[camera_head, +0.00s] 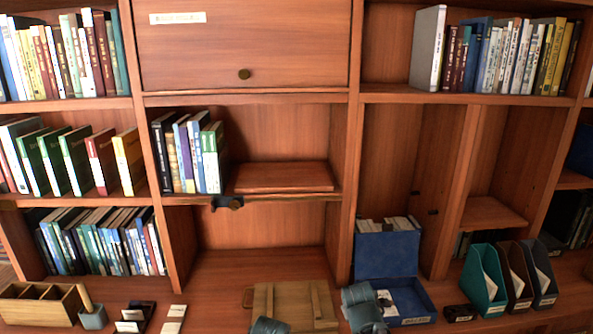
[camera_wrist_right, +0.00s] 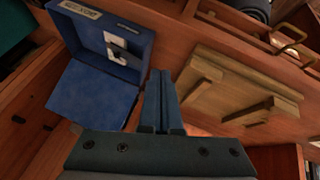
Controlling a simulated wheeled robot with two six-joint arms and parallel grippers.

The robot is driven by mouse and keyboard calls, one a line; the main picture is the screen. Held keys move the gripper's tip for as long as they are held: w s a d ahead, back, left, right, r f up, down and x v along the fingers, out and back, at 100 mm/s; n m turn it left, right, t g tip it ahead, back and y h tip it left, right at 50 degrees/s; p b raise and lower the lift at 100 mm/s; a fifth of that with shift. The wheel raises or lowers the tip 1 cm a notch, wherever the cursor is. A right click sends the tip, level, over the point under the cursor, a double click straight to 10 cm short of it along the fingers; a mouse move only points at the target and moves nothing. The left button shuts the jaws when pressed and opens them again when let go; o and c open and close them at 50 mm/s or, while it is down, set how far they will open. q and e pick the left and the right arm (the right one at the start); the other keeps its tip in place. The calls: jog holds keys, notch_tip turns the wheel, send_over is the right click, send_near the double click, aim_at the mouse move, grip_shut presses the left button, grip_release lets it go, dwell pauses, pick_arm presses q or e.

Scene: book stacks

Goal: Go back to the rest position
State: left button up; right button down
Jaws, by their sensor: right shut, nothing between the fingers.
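My right gripper (camera_wrist_right: 162,75) shows in the right wrist view with its two grey-blue fingers together and nothing between them. It is in the air above the wooden desk surface, between an open blue box (camera_wrist_right: 88,98) and a wooden board with battens (camera_wrist_right: 228,88). In the head view my right arm (camera_head: 362,305) comes up from the bottom edge, in front of the blue box's tray; its fingers cannot be made out there. A grey-blue piece of my arm (camera_head: 268,326) shows at the bottom edge. My left gripper is not in view.
The blue box (camera_head: 387,256) stands open at the back of the desk, with the wooden board (camera_head: 292,304) to its left. Teal, brown and dark file holders (camera_head: 484,279) stand right. A wooden organiser (camera_head: 38,304) stands left. Shelves of books rise behind.

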jog(key=s+a+f+g, duration=0.1)
jog(key=s+a+g, duration=0.2)
jog(key=s+a, duration=0.3)
jog(key=s+a+f+n+g, duration=0.1)
jog(key=s+a, duration=0.6)
jog(key=s, duration=0.7)
jog(key=f+g, duration=0.1)
jog(key=g, duration=0.1)
jog(key=shift+s+a+f+g+y, duration=0.2)
jog(key=shift+s+a+g+y, duration=0.1)
jog(key=shift+s+y, duration=0.1)
jog(key=shift+w, duration=0.1)
